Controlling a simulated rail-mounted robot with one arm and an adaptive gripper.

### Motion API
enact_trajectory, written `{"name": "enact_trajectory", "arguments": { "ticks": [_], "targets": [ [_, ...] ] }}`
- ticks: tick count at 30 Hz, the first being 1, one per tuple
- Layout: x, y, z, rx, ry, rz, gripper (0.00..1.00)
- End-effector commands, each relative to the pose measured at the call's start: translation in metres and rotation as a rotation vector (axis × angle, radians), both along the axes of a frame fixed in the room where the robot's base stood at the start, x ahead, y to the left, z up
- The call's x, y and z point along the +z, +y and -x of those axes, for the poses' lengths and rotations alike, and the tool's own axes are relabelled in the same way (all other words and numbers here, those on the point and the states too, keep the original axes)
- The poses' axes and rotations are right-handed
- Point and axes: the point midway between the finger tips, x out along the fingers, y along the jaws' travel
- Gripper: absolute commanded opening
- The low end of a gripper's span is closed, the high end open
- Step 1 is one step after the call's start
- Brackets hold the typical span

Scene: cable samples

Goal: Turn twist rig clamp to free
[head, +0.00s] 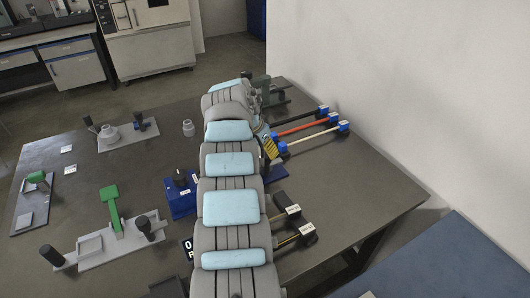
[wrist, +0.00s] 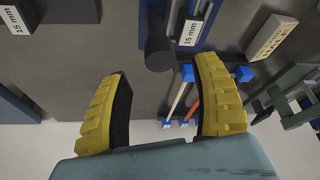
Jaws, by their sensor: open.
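I cannot tell for certain which fixture is the twist rig. One rig (head: 90,247), front left in the head view, has a grey plate, a raised green lever (head: 112,205) and a black knob at each end. A dark green fixture (head: 268,92) stands at the back, partly behind my arm. A dark grey-green bracket (wrist: 290,100) shows at the right edge of the wrist view. My gripper (wrist: 162,66) is open and empty, its yellow-backed fingers wide apart. A dark round knob or post (wrist: 158,54) appears between and beyond the fingertips. The gripper is mostly hidden in the head view.
Several cables with blue ends, including a red one (head: 296,126) and a pale one (head: 312,139), lie right of my arm. A blue block (head: 181,200) sits left of it. A small grey fixture (head: 115,138) stands back left.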

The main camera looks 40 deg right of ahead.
Motion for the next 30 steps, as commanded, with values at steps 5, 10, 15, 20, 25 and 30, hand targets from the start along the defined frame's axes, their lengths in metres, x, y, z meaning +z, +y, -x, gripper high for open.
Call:
{"name": "enact_trajectory", "arguments": {
  "ticks": [5, 10, 15, 20, 25, 30],
  "targets": [
    [0.026, 0.01, 0.001, 0.0, -0.004, 0.003, 0.64],
    [0.048, 0.019, 0.002, 0.002, -0.002, 0.003, 0.64],
    [0.063, 0.026, 0.003, 0.002, -0.003, 0.003, 0.64],
    [0.067, 0.028, 0.004, 0.001, -0.001, 0.001, 0.64],
    [0.068, 0.028, 0.004, 0.001, 0.0, 0.001, 0.64],
    [0.068, 0.028, 0.004, 0.001, 0.0, 0.001, 0.64]
  ]
}}
